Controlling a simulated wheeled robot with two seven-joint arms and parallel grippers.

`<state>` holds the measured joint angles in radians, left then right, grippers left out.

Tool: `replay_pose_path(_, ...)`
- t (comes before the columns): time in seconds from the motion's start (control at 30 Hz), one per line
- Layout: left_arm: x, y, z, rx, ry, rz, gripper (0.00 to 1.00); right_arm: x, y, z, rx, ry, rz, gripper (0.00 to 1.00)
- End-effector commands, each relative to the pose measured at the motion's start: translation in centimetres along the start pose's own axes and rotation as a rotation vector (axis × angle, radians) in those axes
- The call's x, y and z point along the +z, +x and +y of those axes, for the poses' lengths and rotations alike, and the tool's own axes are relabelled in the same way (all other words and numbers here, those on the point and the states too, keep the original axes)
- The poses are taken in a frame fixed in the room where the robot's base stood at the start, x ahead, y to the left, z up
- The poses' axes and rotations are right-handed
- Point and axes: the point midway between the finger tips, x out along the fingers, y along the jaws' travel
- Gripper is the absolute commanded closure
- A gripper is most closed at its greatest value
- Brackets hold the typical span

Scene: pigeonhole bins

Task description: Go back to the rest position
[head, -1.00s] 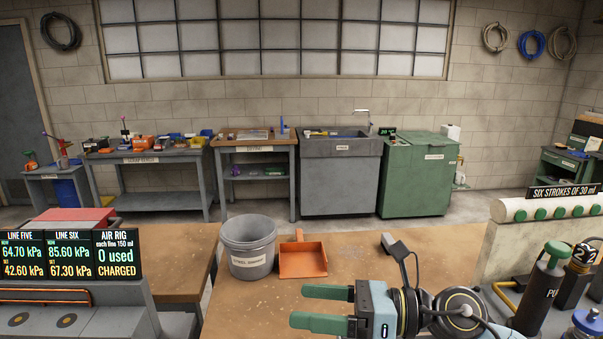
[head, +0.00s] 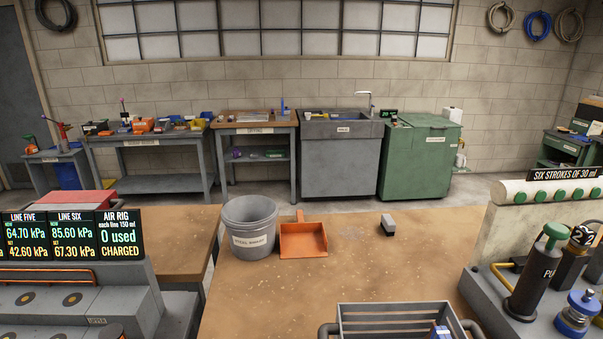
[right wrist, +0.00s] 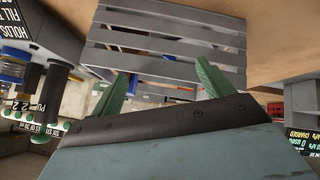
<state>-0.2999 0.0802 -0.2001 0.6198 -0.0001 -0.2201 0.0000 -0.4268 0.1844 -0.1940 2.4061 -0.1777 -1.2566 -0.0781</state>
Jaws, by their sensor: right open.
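My right gripper (right wrist: 160,85) shows in the right wrist view with its two green fingers spread apart and nothing between them. A grey slatted crate (right wrist: 160,47) lies beyond the fingers in that view. In the head view neither gripper shows. The same kind of slatted crate (head: 395,322) stands at the bottom of the head view, on the near edge of the brown workbench (head: 340,260), with a small blue item (head: 440,331) at its right side. My left gripper is in no frame.
A grey bucket (head: 250,222) and an orange dustpan (head: 303,240) stand on the bench, with a small grey block (head: 388,224) to their right. A pump (head: 535,275) stands at the right. A display panel (head: 72,238) stands at the left. The middle of the bench is clear.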

Motion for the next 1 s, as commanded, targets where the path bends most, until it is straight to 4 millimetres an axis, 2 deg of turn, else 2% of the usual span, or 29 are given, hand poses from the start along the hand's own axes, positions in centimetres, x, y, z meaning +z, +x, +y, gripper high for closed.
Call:
replay_pose_path(0.03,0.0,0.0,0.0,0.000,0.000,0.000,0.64,1.9,-0.5,-0.7,-0.035,0.039,-0.067,0.20)
replay_pose_path(0.1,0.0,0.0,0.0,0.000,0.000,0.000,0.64,4.2,-1.3,-1.7,-0.081,0.090,-0.159,0.20)
replay_pose_path(0.3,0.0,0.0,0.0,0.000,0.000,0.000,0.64,10.2,-4.5,-4.5,-0.207,0.213,-0.415,0.20)
replay_pose_path(0.4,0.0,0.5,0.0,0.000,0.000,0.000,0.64,11.3,-1.1,-5.2,-0.202,0.201,-0.410,0.20)
replay_pose_path(0.47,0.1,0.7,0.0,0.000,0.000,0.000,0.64,12.2,0.3,-5.7,-0.203,0.199,-0.416,0.20)
replay_pose_path(0.67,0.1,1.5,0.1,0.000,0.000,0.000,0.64,16.0,5.8,-7.8,-0.210,0.193,-0.440,0.20)
replay_pose_path(0.87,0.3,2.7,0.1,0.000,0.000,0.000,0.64,22.5,12.1,-10.8,-0.220,0.183,-0.474,0.20)
replay_pose_path(1.0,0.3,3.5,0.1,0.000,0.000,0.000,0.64,28.1,15.6,-13.0,-0.227,0.176,-0.500,0.20)
